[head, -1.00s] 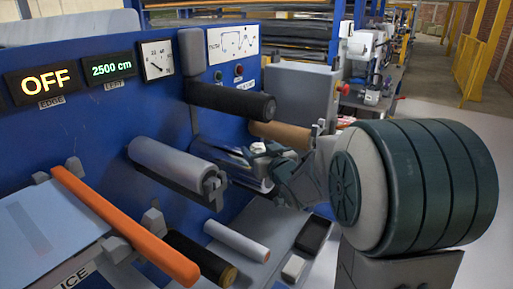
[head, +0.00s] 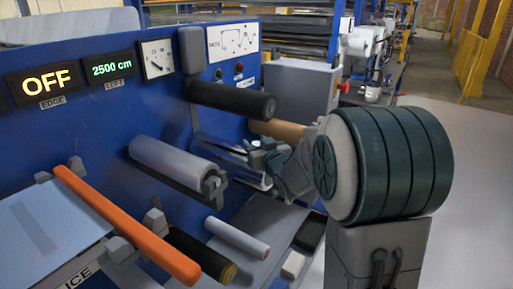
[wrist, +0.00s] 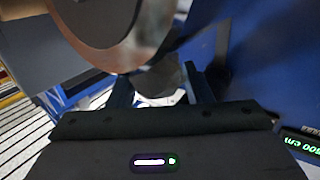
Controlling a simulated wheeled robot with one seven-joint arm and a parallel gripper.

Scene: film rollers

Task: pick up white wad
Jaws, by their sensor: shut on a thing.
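My gripper (head: 262,157) is in the middle of the head view, in front of the shiny metallic roller. In the wrist view my gripper (wrist: 160,88) has its two fingers on either side of a rounded, greyish wad (wrist: 160,79). It is shut on this wad, which looks dim and shaded here. The fingers and wrist hide most of the wad in the head view, so its white colour is not clear there.
A black roller (head: 232,98) sticks out above my gripper and a grey roller (head: 168,162) to its left. A brown roll (head: 280,129) is close behind. Below are a pale roll (head: 237,238), a dark tray (head: 309,233) and a small white block (head: 293,264).

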